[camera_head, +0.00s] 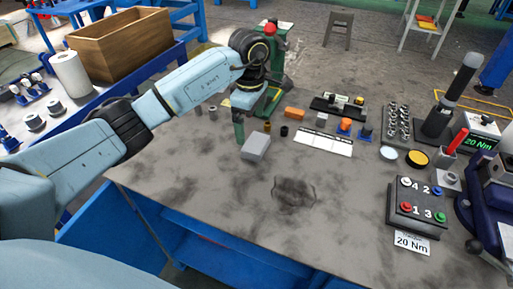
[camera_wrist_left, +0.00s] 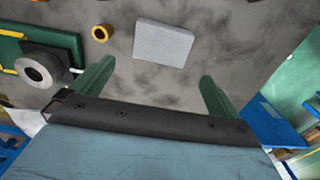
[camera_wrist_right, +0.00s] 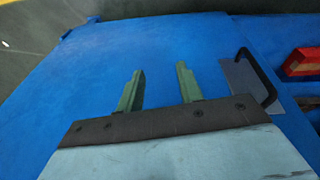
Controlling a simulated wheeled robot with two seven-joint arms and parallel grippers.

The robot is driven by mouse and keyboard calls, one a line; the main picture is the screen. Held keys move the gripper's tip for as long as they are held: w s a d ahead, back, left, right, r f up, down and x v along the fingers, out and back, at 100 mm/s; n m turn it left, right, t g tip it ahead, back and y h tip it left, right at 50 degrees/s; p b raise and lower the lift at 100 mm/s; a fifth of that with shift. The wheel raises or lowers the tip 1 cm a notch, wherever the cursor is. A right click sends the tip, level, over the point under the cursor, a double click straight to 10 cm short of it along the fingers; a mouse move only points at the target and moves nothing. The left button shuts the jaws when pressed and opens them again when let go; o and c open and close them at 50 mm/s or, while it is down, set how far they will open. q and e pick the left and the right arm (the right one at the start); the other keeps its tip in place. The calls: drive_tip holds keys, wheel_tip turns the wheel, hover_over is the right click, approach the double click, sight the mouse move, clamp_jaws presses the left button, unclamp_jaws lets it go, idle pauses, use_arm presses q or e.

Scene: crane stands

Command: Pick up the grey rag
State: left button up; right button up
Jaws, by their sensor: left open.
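The grey rag (camera_head: 256,147) looks like a light grey folded block and lies on the grey worktable (camera_head: 225,190) left of centre. It also shows in the left wrist view (camera_wrist_left: 163,43), beyond the fingertips. My left gripper (camera_head: 239,130) points down beside the rag, on its far left side, and does not touch it. In the left wrist view its green fingers (camera_wrist_left: 157,82) are wide apart with nothing between them. My right gripper (camera_wrist_right: 160,75) is out of the head view. In its wrist view the fingers are apart and empty, over a blue surface.
A green-and-red stand (camera_head: 272,60) rises behind my left gripper. An orange block (camera_head: 294,113) and small cylinders lie behind the rag. A button box (camera_head: 416,204) stands at the right.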

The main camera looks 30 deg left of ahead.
sight(252, 141)
use_arm(q)
drive_tip(key=f+b, duration=0.1)
drive_tip(key=f, duration=0.4)
drive_tip(key=shift+d+b, duration=0.2)
drive_tip(key=shift+b, duration=0.15)
drive_tip(key=shift+f, duration=0.6)
use_arm(e)
drive_tip(key=r, duration=0.1)
drive_tip(key=a+r, duration=0.1)
drive_tip(key=r, duration=0.1)
drive_tip(key=a+r, duration=0.1)
drive_tip(key=r, duration=0.1)
drive_tip(key=shift+w+a+r, duration=0.1)
drive_tip(key=shift+w+r, duration=0.1)
use_arm(q)
drive_tip(key=c, duration=0.9)
